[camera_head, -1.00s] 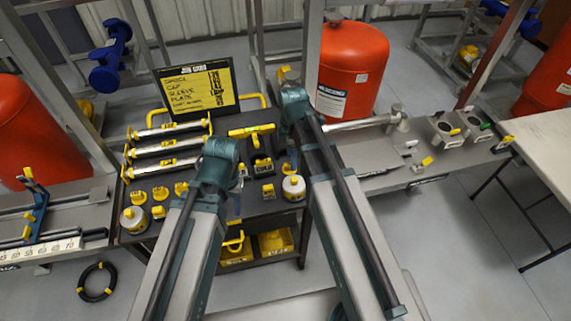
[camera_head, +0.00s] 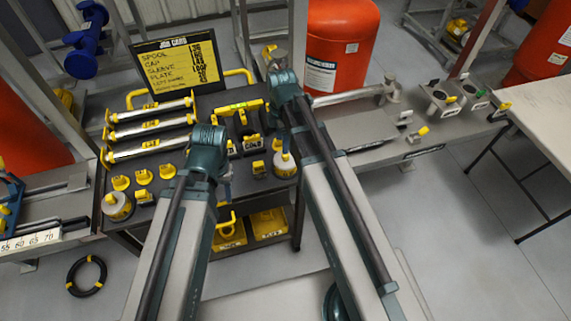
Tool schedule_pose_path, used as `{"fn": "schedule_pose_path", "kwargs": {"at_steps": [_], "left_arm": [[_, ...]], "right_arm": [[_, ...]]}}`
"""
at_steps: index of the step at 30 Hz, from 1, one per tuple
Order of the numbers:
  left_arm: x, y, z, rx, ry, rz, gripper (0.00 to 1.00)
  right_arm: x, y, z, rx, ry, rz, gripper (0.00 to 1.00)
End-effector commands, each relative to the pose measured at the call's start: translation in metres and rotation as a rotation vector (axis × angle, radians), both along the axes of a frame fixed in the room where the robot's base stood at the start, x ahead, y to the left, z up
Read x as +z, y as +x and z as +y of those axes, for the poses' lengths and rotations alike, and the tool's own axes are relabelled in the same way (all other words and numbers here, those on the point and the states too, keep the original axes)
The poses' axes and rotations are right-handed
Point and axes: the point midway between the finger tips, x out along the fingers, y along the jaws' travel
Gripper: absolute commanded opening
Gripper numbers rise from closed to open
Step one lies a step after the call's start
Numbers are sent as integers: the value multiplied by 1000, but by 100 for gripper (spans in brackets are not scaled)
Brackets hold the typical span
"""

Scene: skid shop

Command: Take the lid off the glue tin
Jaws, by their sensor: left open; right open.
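Two pale round tins with yellow-topped lids stand on the dark bench; I cannot read which holds glue. One tin (camera_head: 285,164) is at the right front, beside my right arm, its lid on. The other tin (camera_head: 117,206) is at the left front corner, also with its lid on. My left gripper (camera_head: 226,184) is open, mostly hidden behind its own arm, over the front middle of the bench. My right gripper (camera_head: 286,140) is open, largely hidden by its arm, just above and behind the right tin. I see nothing held in either.
Silver bars (camera_head: 150,125) lie in yellow holders at the left back, before a yellow job board (camera_head: 178,64). Small yellow parts (camera_head: 143,176) line the front left. Yellow bins (camera_head: 268,224) sit below. A grey side bench (camera_head: 365,125) adjoins the right.

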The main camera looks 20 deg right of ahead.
Motion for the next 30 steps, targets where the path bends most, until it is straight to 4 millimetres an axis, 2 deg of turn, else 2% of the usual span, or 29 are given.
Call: {"fn": "schedule_pose_path", "kwargs": {"at_steps": [1,9,13,24,30], "left_arm": [[-11,0,0,0,0,0,50],[-13,0,0,0,0,0,50],[-19,0,0,0,0,0,50],[-62,0,0,0,0,0,50],[-64,0,0,0,0,0,50]], "right_arm": [[-11,0,0,0,0,0,64],[-12,0,0,0,0,0,64],[-19,0,-2,-1,0,0,64],[-62,1,-11,0,0,0,64],[-64,1,-11,0,0,0,64]]}}
